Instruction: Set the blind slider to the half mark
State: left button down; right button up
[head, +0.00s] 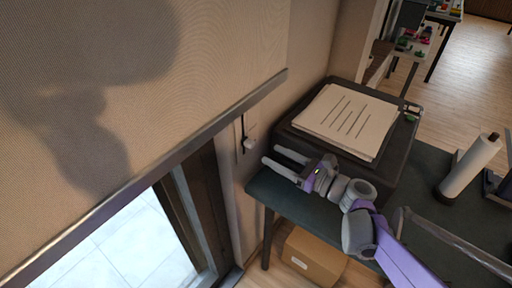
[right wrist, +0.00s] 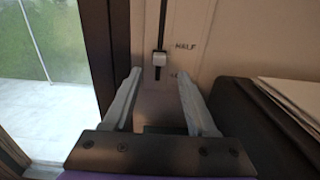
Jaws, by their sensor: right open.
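The blind slider, a small white knob (head: 249,144) on a dark vertical track, sits on the wall beside the window. In the right wrist view the slider knob (right wrist: 159,60) is a little below the HALF label (right wrist: 186,46). Another label lower down is partly hidden by a finger. My right gripper (head: 271,155) is open and empty, its fingers pointing at the wall just below and right of the knob in the head view. In the right wrist view the knob appears between the fingertips (right wrist: 159,73), beyond them, with no visible contact. The blind (head: 230,50) hangs partly lowered. My left gripper is not in view.
A dark box (head: 392,160) with papers (head: 345,120) on top stands on the dark table (head: 275,195), close to the right gripper. A white roll (head: 470,167) stands farther right. A cardboard box (head: 315,255) is under the table. The window's dark frame is left of the slider.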

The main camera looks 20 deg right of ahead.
aim_at(253, 145)
jog(key=x, duration=0.7)
jog(key=shift+w+a, duration=0.15)
jog(key=shift+a, duration=0.05)
grip_shut()
dwell(1.1)
